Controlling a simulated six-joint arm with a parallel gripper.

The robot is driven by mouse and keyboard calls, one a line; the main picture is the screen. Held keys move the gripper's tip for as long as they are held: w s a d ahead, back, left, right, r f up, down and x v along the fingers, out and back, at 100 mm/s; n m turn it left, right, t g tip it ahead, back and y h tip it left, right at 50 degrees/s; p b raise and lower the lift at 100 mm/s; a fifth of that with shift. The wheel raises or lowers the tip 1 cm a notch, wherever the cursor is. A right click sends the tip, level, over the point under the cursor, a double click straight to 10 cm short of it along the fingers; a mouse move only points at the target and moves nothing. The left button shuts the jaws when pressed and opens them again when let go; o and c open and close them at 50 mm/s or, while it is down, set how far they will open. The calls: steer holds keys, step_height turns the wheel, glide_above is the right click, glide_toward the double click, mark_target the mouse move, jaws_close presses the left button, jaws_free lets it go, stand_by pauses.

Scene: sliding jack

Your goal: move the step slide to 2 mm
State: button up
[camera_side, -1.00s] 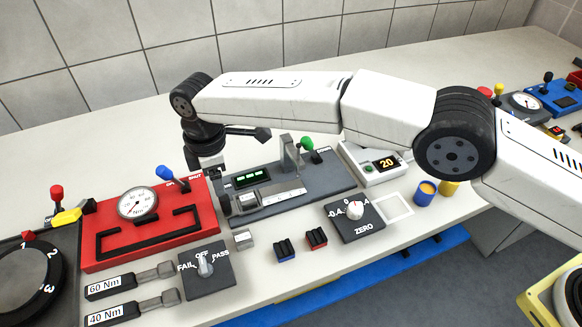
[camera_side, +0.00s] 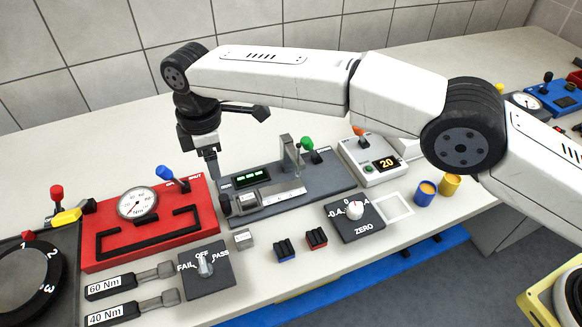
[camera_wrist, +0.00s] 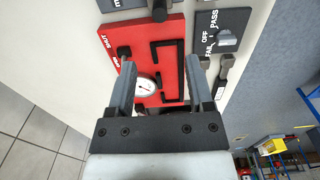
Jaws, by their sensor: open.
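The sliding jack (camera_side: 335,183) is a dark grey unit with a green-lit display, an upright metal post and a green-knobbed lever. A pale metal slide with a marked scale (camera_side: 285,193) lies along its front; the marks are too small to read. I take this as the step slide. My gripper (camera_side: 212,170) is open and empty, above the left end of the jack, beside the red gauge panel. In the wrist view my open gripper (camera_wrist: 163,72) has the red panel between and beyond its fingers; the slide is not recognisable there.
The red panel (camera_side: 105,252) with a dial and blue lever stands left. In front are a FAIL/OFF/PASS knob (camera_side: 205,265), small blue and red blocks, and a ZERO dial (camera_side: 354,211). A white box reading 20 (camera_side: 386,165) stands right. Bench behind the jack is clear.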

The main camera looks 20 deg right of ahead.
step_height(320, 180, up, 3)
steer(key=shift+r, duration=0.15)
stand_by(0.3)
steer(key=w+d+m+t, duration=0.15)
steer(key=d+m, duration=0.75)
steer(key=d, duration=1.6)
steer(key=s+d+f+m, duration=0.3)
steer(key=s+d+m, duration=0.1)
steer(key=s+d, duration=0.5)
steer(key=s+d+f+m+t, duration=0.1)
steer(key=s+d+f+m, duration=0.2)
steer(key=s+d, duration=0.7)
steer(key=shift+s+m, duration=0.95)
steer(key=shift+m, duration=0.05)
